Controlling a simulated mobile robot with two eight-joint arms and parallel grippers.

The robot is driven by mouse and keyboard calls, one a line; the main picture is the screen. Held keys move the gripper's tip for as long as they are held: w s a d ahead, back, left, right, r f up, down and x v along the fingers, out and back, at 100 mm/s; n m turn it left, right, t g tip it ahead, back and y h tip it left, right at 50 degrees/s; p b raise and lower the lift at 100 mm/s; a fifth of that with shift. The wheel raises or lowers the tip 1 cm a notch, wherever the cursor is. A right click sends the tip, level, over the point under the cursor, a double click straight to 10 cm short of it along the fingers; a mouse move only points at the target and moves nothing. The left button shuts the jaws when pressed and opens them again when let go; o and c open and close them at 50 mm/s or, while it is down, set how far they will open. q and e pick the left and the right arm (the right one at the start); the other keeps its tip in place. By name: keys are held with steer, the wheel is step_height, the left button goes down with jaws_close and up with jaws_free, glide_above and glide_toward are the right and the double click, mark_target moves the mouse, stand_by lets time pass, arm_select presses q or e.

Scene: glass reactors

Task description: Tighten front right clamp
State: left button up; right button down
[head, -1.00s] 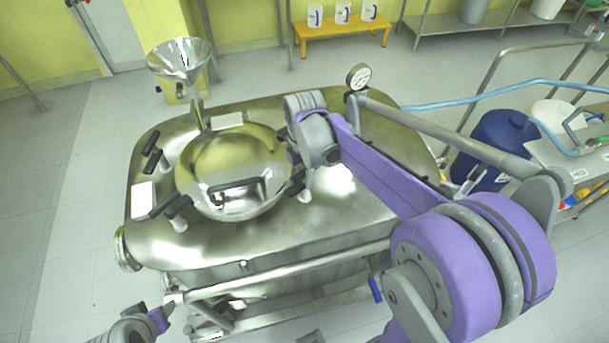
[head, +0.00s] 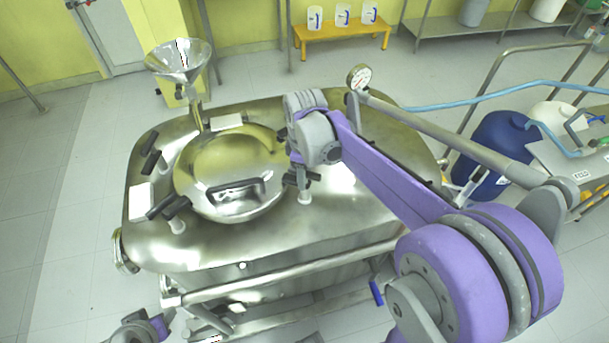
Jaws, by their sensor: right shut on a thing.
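The steel reactor (head: 330,225) has a round domed lid (head: 225,165) with a black handle, and black-handled clamps around its rim. The front right clamp (head: 304,197) stands at the lid's right edge, its pale post showing below the gripper. My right gripper (head: 300,178) points down over this clamp and is shut on its black handle; the wrist hides much of the handle. Another clamp (head: 176,212) is at the lid's front left, with others (head: 154,155) at the back left. My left gripper (head: 160,322) is low at the bottom left, away from the reactor top; its jaw opening is unclear.
A steel funnel (head: 180,62) rises behind the lid, and a pressure gauge (head: 359,77) stands at the reactor's back. A steel rail (head: 290,272) runs along the front. A blue drum (head: 495,150) and a trolley are at the right. The floor at left is clear.

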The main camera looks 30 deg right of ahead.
steer(key=shift+m, duration=1.1)
steer(key=c, duration=0.7)
jaws_free()
step_height(320, 180, up, 11)
steer(key=shift+f+p, duration=0.1)
steer(key=shift+p, duration=0.2)
